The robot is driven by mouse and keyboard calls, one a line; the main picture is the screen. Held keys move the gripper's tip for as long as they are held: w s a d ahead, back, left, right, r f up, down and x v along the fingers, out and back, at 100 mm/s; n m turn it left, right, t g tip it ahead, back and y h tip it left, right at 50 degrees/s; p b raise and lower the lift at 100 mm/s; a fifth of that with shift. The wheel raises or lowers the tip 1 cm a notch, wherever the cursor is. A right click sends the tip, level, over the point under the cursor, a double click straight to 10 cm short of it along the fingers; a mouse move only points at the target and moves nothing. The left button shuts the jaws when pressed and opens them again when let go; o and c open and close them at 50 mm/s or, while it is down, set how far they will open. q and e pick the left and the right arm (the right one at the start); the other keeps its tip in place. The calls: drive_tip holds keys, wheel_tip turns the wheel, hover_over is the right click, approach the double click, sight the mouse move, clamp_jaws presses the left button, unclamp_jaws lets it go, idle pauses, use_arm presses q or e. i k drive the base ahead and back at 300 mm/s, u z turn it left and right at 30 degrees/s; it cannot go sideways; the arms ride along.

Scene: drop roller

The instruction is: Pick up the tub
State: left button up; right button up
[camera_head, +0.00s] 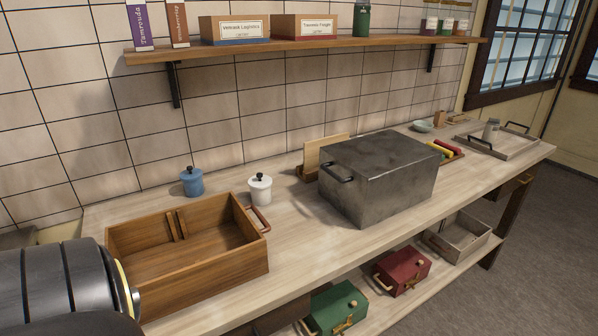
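I cannot tell for certain which container is the tub. An open wooden box (225,274) with a reddish side handle stands empty on the counter's near left part. A large dark metal box (375,182) with a side handle and a closed flat top stands at the counter's middle. A small open grey metal bin (470,240) with a reddish handle sits on the lower shelf at the right. Neither of my grippers is in view; a dark part of my own body fills the lower left corner, beside the wooden box.
Behind the wooden box stand a blue lidded jar (192,182) and a white one (260,189). A metal tray (500,146) lies at the counter's far right. Green (338,306) and red (402,271) cases sit on the lower shelf. A wall shelf (310,48) hangs above.

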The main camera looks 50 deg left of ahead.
sight(259, 197)
drive_tip(key=i, duration=0.6)
drive_tip(key=u, duration=2.7)
